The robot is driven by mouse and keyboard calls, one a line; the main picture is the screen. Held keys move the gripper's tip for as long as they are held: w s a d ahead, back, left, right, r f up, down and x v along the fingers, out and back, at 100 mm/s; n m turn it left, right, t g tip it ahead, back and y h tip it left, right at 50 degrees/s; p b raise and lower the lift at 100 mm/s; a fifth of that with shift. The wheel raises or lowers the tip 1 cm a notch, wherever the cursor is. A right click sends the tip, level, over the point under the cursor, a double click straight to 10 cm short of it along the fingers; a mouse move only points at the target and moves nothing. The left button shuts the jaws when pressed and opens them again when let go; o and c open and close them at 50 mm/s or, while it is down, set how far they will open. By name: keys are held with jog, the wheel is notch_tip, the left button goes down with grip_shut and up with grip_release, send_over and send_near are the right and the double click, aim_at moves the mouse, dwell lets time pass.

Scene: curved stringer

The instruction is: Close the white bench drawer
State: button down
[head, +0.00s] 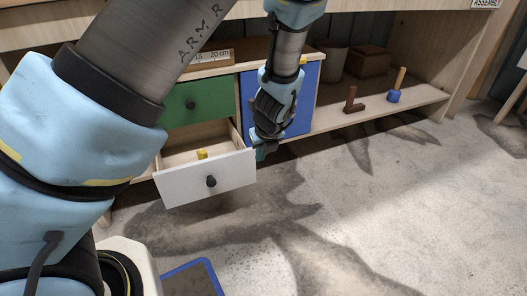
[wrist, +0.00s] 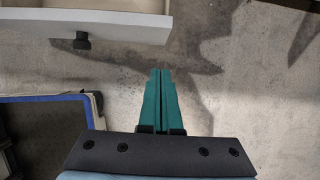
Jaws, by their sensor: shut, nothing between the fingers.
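The white drawer (head: 225,179) stands pulled out at the lower left of the bench, below a green drawer. Its dark round knob (head: 211,181) is on the white front. A small yellow object (head: 202,154) lies inside. In the wrist view the white drawer front (wrist: 110,27) shows at the upper left with its knob (wrist: 82,41) pointing down. My gripper (wrist: 161,73) has teal fingers held together, with nothing between them, over the floor. It is to the right of the knob and just off the drawer front's right end. In the head view my gripper (head: 262,153) is partly hidden by my wrist.
A green drawer (head: 188,103) is above, and a blue panel (head: 297,105) is to the right behind my wrist. A brown block shape (head: 353,101) and a blue-based peg (head: 395,95) stand on the lower shelf. The floor (head: 350,230) in front is clear.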

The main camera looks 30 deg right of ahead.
aim_at(252, 155)
jog(key=shift+w+d+f+b, duration=0.1)
jog(key=shift+w+f+b, duration=0.15)
jog(key=shift+w, duration=0.55)
jog(key=shift+w+d+f+b, duration=0.1)
jog(key=shift+w+f+b, duration=0.2)
jog(key=shift+w, duration=0.45)
jog(key=shift+w+d+f+b, duration=0.1)
jog(key=shift+w+f+b, duration=0.15)
jog(key=shift+w, duration=0.55)
jog(key=shift+w, duration=0.35)
jog(key=w+d+p, duration=0.1)
jog(key=w+p, duration=0.4)
jog(key=w, duration=0.9)
jog(key=shift+d, duration=0.35)
